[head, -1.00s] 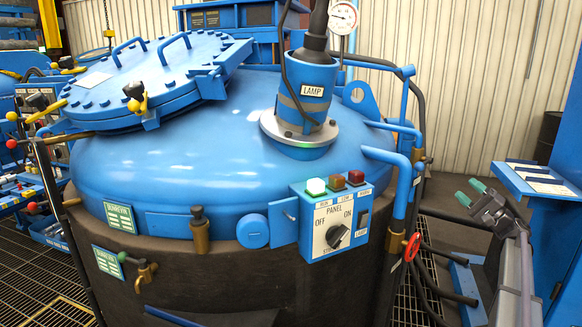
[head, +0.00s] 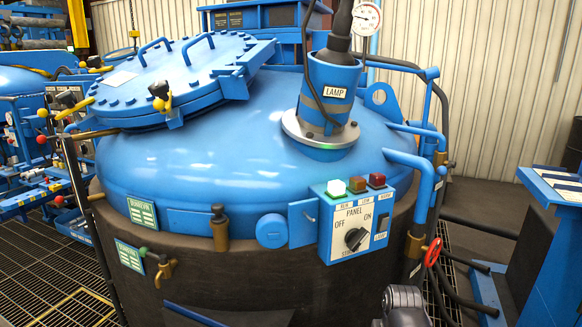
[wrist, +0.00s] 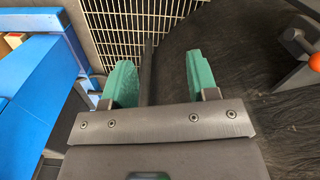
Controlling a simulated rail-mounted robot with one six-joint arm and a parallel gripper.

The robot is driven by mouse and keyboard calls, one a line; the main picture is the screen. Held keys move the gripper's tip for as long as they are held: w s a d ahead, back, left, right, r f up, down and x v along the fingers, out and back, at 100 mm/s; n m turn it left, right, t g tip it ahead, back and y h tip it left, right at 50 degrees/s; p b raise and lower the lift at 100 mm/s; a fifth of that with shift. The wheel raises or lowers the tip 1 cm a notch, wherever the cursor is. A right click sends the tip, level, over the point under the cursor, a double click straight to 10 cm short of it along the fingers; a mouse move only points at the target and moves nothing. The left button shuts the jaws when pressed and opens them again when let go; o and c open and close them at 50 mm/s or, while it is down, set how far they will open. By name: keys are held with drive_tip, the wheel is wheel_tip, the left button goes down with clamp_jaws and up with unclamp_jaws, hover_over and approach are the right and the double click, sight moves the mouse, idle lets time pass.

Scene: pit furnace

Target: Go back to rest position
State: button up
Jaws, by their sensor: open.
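My gripper (wrist: 161,78) shows in the wrist view with its two green fingers well apart. It is open, and nothing is between the fingers. In the head view the gripper itself is out of sight; only a grey part of my arm shows at the bottom edge, below the control panel (head: 353,226). The wrist view has a pale grating and a dark, rough surface beyond the fingers.
A blue stand (head: 550,225) is at the right edge. Floor grating (head: 40,265) lies at left.

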drive_tip(key=s+a+n, duration=0.1)
drive_tip(key=s+a, duration=0.1)
drive_tip(key=a, duration=0.3)
wheel_tip(320, 180, up, 24)
drive_tip(key=p, duration=2.3)
drive_tip(key=shift+w+a+p, duration=0.2)
drive_tip(key=shift+w+p, duration=0.2)
drive_tip(key=shift+f, duration=0.1)
drive_tip(key=shift+c, duration=0.2)
